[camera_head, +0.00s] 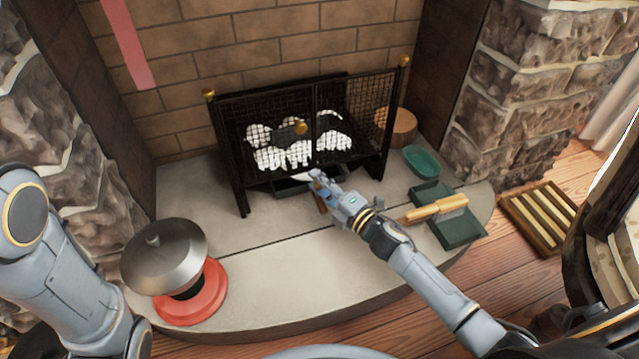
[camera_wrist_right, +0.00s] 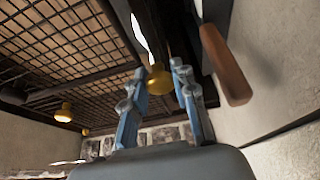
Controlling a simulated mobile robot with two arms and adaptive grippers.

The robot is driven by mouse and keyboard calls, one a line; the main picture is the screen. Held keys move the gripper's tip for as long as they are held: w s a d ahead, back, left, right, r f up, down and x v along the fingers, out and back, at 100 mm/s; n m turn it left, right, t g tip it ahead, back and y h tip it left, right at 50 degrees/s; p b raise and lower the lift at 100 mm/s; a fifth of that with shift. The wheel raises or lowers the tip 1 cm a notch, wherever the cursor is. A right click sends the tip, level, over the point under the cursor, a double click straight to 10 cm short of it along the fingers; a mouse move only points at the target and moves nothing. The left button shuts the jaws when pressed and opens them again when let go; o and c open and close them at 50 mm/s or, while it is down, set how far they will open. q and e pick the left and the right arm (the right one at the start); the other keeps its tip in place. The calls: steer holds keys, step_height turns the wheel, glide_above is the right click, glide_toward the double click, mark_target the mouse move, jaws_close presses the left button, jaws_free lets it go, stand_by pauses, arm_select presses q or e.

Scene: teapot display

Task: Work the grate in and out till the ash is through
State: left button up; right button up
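The black fire basket with mesh doors (camera_head: 240,180) stands in the fireplace, with white and dark lumps (camera_head: 285,152) inside. A dark tray (camera_head: 290,187) sits low under it, partly hidden by my right gripper (camera_head: 316,180). In the right wrist view my right gripper (camera_wrist_right: 158,85) has its fingers apart, one on each side of a brass knob (camera_wrist_right: 160,80) below the basket. I cannot tell whether they press on it. A brown wooden handle (camera_wrist_right: 228,65) is just right of the fingers. The grate's bars and any ash are not clear. My left gripper is out of frame.
A grey metal lid or pot (camera_head: 165,255) and red round base (camera_head: 205,298) stand at the hearth's left. At right are a green dish (camera_head: 422,161), a green dustpan (camera_head: 452,230) with a wooden-handled brush (camera_head: 435,209), and a slatted wooden rack (camera_head: 540,215).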

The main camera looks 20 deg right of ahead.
jaws_close()
steer(key=shift+s+p, duration=0.8)
steer(key=shift+s, duration=1.25)
steer(key=shift+s+f, duration=0.15)
steer(key=shift+s, duration=0.05)
steer(key=o, duration=0.5)
jaws_free()
steer(key=shift+o, duration=1.1)
steer(key=shift+d, duration=0.1)
steer(key=v, duration=1.1)
steer(key=shift+s+d, duration=0.1)
steer(key=shift+s, duration=0.2)
steer(key=shift+s+d, duration=0.15)
steer(key=shift+s, duration=0.1)
